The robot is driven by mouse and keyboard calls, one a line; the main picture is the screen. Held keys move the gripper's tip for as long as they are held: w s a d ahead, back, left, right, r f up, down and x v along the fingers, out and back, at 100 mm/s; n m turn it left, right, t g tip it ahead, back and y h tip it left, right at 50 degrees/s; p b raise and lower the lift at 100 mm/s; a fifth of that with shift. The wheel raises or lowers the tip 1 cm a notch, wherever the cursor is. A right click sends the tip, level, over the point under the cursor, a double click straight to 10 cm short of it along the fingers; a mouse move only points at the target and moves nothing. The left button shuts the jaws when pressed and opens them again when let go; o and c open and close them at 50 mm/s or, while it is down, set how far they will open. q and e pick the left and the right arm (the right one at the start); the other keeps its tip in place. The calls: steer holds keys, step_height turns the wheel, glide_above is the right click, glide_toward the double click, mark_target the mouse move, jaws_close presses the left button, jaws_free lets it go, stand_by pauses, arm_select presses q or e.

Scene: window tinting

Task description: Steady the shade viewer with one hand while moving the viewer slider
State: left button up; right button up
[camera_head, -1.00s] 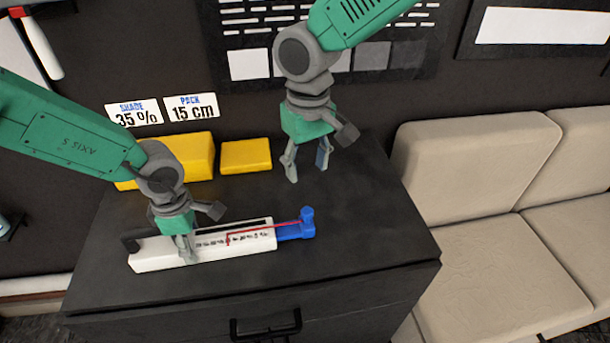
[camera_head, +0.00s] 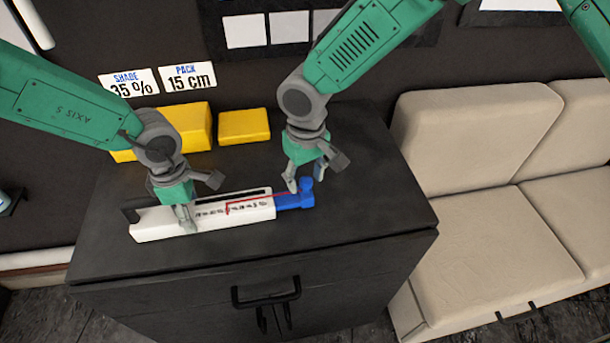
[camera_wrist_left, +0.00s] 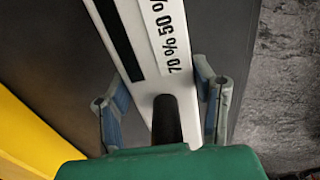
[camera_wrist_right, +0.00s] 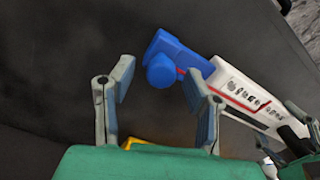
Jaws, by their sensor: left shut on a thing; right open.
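The white shade viewer (camera_head: 238,214) lies on the dark cabinet top, with percent markings and a dark slot along it. Its blue slider (camera_head: 290,201), with an upright knob (camera_head: 306,187), sticks out of the right end. A red line runs from the slider over the scale. My left gripper (camera_head: 187,222) is shut on the viewer's left part; in the left wrist view its fingers (camera_wrist_left: 165,105) straddle the white body. My right gripper (camera_head: 304,182) is open close to the blue knob. In the right wrist view the knob (camera_wrist_right: 160,70) lies just beyond the open fingers (camera_wrist_right: 157,95), not clearly between them.
Two yellow blocks (camera_head: 244,126) stand at the back of the cabinet top (camera_head: 370,200). Signs reading 35 % (camera_head: 129,83) and 15 cm (camera_head: 188,77) are behind them. A beige sofa (camera_head: 480,140) stands at the right. The cabinet top's right side is clear.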

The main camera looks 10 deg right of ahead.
mark_target(310, 177)
jaws_close()
steer(key=shift+d, duration=0.45)
jaws_free()
step_height(310, 177, up, 12)
stand_by(0.5)
steer(key=shift+w, duration=0.1)
arm_select(q)
steer(key=o, duration=2.2)
